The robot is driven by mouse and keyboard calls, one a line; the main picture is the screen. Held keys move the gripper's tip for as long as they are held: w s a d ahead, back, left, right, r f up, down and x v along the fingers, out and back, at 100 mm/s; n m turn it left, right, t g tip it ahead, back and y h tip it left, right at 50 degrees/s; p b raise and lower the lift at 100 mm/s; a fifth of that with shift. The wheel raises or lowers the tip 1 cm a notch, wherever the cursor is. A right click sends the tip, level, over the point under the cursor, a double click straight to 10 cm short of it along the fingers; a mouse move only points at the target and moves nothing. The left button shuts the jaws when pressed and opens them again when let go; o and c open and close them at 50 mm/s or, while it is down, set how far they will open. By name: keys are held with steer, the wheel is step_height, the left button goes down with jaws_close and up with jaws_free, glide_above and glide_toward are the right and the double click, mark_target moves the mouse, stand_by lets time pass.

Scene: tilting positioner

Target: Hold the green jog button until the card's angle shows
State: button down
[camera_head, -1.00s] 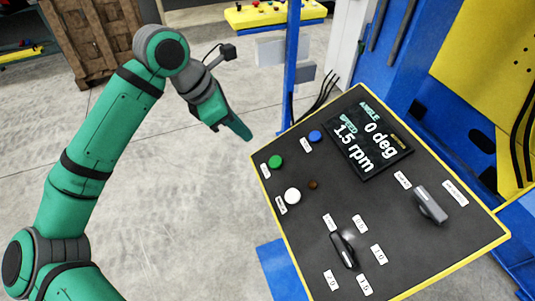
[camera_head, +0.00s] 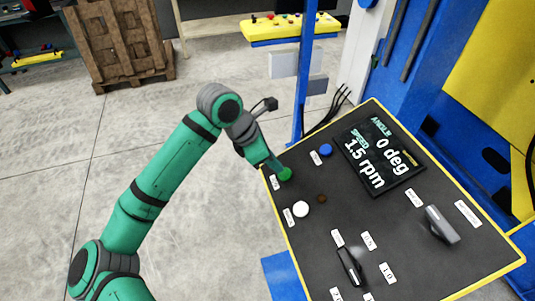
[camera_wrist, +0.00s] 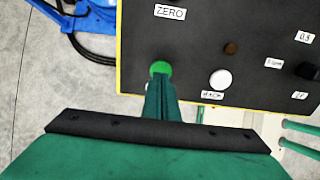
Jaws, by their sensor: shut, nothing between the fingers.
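The green jog button (camera_head: 286,175) is at the left edge of the dark sloped panel (camera_head: 330,225). My gripper (camera_head: 274,164) is shut and empty, its fingertips right at the green button. In the wrist view the closed fingers (camera_wrist: 161,92) point at the green button (camera_wrist: 160,68) and overlap its near edge. I cannot tell whether they press it. The display (camera_head: 378,156) reads angle 0 deg and speed 1.5 rpm. I cannot make out a card with a target angle.
A blue button (camera_head: 326,150) and a white button (camera_head: 301,209) flank the green one. A small brown lamp (camera_head: 322,198) is beside the white one. A black selector knob (camera_head: 349,266) and a grey switch (camera_head: 441,225) stand farther along. A blue post (camera_head: 299,90) rises behind the panel.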

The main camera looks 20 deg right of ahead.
mark_target(285, 174)
steer(key=shift+x, duration=1.25)
